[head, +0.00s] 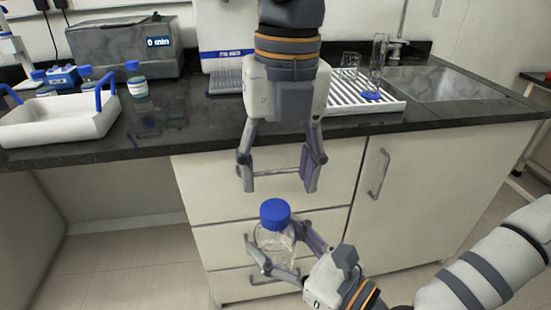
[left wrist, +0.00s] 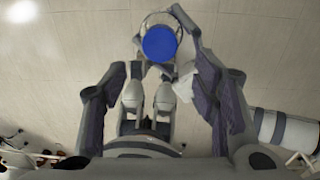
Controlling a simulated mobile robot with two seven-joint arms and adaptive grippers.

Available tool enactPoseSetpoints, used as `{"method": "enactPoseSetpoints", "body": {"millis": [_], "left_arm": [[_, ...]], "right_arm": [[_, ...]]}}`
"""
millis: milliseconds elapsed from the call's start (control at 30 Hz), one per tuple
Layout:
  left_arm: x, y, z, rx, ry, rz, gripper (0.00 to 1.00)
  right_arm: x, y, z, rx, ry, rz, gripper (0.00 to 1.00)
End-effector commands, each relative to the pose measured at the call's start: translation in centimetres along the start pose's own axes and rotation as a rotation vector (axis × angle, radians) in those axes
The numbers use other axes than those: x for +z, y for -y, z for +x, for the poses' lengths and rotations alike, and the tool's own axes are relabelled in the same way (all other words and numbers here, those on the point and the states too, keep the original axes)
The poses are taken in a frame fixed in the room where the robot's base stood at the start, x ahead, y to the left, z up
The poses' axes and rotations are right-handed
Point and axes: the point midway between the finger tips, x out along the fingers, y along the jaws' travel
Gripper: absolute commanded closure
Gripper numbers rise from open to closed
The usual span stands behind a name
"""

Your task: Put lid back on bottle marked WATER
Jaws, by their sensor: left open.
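A clear glass bottle (head: 268,243) with a blue lid (head: 275,212) on its top is held upright in front of the drawers. The lid also shows from above in the left wrist view (left wrist: 159,43). I cannot tell whether it is screwed tight, and no WATER marking is readable. My right gripper (head: 273,234) has its fingers around the bottle's body, below the lid. My left gripper (head: 278,186) points down above the lid, open and empty, with a small gap between its fingertips and the lid.
The dark counter (head: 190,130) is behind the grippers. A white tray with blue handles (head: 60,120) and several blue-capped bottles stand left. A white drying rack (head: 350,95), glassware and a sink (head: 440,84) are right. The drawer front (head: 215,200) is close behind.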

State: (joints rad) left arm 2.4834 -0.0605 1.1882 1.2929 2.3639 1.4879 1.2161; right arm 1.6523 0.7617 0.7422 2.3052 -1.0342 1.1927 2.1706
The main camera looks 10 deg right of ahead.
Motion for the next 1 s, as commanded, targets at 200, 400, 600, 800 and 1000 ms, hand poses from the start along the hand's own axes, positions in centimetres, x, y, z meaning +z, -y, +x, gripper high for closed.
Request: {"method": "enactPoseSetpoints", "body": {"millis": [200,400,600,800,1000], "left_arm": [[0.3,-0.3,-0.6,-0.031,0.004,-0.769,0.45],[0.6,-0.4,-0.9,-0.049,-0.003,-1.119,0.45],[0.6,-0.4,-0.9,-0.052,-0.005,-1.166,0.45],[0.6,-0.4,-0.6,-0.051,-0.006,-1.163,0.45],[0.6,-0.3,2.3,-0.048,-0.007,-1.161,0.45]], "right_arm": [[0.1,0.0,0.0,0.0,0.002,-0.001,1.0],[0.1,0.0,0.0,0.0,0.002,-0.001,1.0],[0.1,0.0,0.0,0.0,0.002,-0.001,1.0],[0.1,0.0,0.0,0.0,0.002,-0.001,1.0],[0.1,0.0,0.0,0.0,0.002,0.0,1.0]]}}
